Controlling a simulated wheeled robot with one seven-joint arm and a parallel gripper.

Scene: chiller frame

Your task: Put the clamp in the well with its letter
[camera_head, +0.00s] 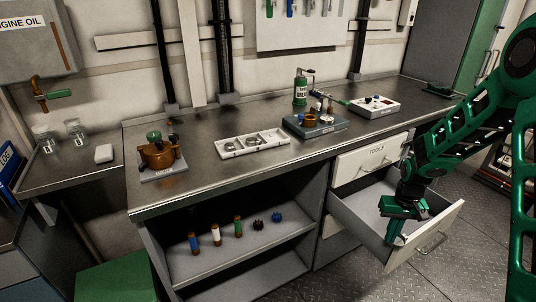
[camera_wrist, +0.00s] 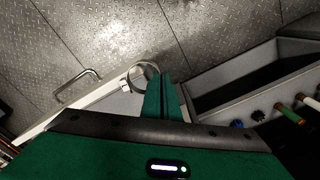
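The clamp (camera_wrist: 126,86) is a thin metal ring with a small screw housing. In the wrist view it sits at the fingertips of my gripper (camera_wrist: 160,78), whose green fingers are close together on its band. In the head view my gripper (camera_head: 396,234) points down over the open drawer (camera_head: 345,205), near its front, and the clamp shows as a small pale piece below the fingers. A white tray with wells (camera_head: 226,155) lies on the bench and holds ring-like pieces. I cannot read any letters on the wells or the clamp.
On the metal bench (camera_head: 190,195) stand a copper-coloured pot (camera_head: 160,155), a dark block with fittings (camera_head: 315,130), a green canister (camera_head: 300,90) and a white box (camera_head: 374,107). Several small cylinders stand on the shelf below. The closed TOOLS drawer (camera_head: 368,160) is above the open one.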

